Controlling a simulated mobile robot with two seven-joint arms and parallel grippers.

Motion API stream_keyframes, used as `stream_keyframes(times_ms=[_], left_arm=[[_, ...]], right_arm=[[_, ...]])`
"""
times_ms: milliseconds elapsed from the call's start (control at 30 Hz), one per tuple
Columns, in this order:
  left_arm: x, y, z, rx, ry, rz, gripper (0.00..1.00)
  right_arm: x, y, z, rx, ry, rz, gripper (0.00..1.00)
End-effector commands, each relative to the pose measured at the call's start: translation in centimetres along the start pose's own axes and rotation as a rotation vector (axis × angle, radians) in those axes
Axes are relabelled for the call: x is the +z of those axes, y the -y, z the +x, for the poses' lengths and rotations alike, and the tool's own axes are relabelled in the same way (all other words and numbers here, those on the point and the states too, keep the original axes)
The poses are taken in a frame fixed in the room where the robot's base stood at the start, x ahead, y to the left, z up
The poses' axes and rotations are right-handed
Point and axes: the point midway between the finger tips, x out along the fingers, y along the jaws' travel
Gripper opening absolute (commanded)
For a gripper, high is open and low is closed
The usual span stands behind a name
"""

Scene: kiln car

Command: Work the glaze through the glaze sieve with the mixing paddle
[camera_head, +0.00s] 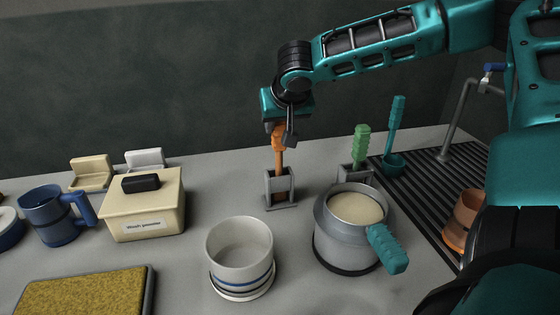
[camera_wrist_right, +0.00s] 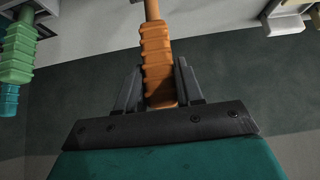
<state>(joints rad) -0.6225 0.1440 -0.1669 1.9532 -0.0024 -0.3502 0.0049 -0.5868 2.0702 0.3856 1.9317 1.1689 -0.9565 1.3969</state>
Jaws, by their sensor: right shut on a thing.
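My right gripper (camera_head: 281,138) is shut on the orange ribbed handle of an upright tool, likely the mixing paddle (camera_head: 279,161). The handle also shows between the fingers in the right wrist view (camera_wrist_right: 157,62). The tool's shaft runs down into a small grey holder (camera_head: 281,190), which hides its lower end. A round grey metal vessel (camera_head: 335,238) with a teal handle stands to the right and nearer, filled with cream-coloured glaze (camera_head: 356,208). I cannot tell whether this vessel is the glaze sieve. My left gripper is not in view.
An empty-looking white pot (camera_head: 240,262) with blue bands stands left of the metal vessel. A green-handled tool (camera_head: 360,146) and a teal ladle (camera_head: 395,140) stand behind it. A lidded cream box (camera_head: 148,210) and blue mug (camera_head: 50,216) are left. A brown cup (camera_head: 463,217) stands on the drainboard.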

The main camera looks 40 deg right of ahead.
Motion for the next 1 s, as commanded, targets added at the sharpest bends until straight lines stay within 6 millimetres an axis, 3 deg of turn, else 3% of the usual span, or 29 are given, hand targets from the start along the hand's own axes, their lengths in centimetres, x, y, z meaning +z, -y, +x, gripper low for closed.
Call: stream_keyframes(times_ms=[1000], left_arm=[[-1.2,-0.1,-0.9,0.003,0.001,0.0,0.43]], right_arm=[[-1.3,0.0,-1.6,0.0,-0.001,0.0,0.0]])
